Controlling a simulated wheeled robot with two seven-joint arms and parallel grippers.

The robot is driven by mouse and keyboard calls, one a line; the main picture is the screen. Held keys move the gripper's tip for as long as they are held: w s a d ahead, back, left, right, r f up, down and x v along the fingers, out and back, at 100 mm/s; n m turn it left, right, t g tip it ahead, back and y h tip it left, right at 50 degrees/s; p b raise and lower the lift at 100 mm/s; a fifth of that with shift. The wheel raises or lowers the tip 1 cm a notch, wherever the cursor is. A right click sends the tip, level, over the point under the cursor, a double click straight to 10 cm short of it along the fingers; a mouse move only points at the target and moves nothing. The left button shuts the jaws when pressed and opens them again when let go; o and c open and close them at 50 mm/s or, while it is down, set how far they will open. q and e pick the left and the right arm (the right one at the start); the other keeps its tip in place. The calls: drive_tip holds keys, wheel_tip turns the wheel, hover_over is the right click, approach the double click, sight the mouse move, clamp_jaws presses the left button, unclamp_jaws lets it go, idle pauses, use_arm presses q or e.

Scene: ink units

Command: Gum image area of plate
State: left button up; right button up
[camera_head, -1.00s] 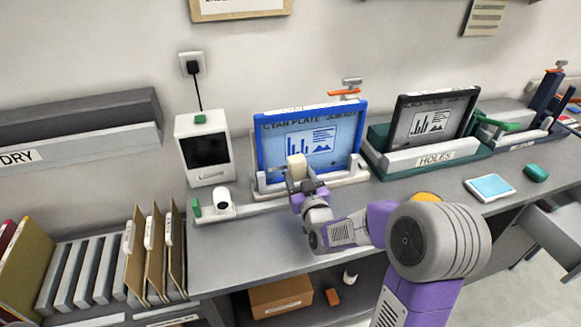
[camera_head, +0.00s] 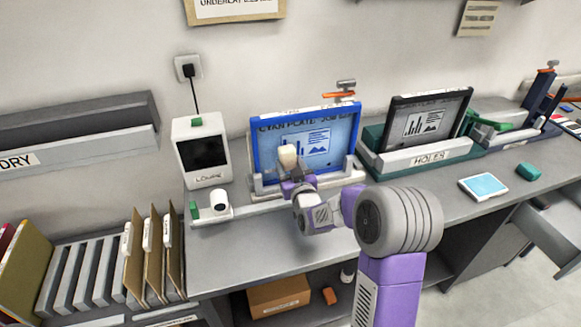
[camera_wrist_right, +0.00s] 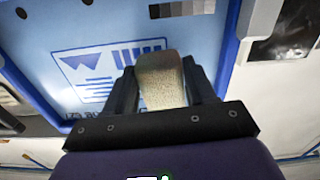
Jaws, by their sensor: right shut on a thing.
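The cyan plate (camera_head: 337,131) stands upright, leaning back in a blue frame on a white holder on the bench. It bears a printed bar chart, text lines and a picture. My right gripper (camera_head: 290,168) is in front of the plate's left-middle part, shut on a beige sponge (camera_head: 288,156). In the right wrist view the sponge (camera_wrist_right: 160,80) sits between the two fingers, in front of the plate's printed area (camera_wrist_right: 95,75). I cannot tell whether it touches the plate. My left gripper is not in view.
A black-framed plate (camera_head: 425,122) stands in a green holder labelled HOLES to the right. A white loupe device (camera_head: 203,150) and a small white item (camera_head: 219,202) are at left. A cyan pad (camera_head: 484,186) and green block (camera_head: 528,171) lie at right. The front bench top is mostly clear.

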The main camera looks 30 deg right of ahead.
drive_tip(key=shift+b+x, duration=0.35)
drive_tip(key=shift+x, duration=0.75)
idle(0.3)
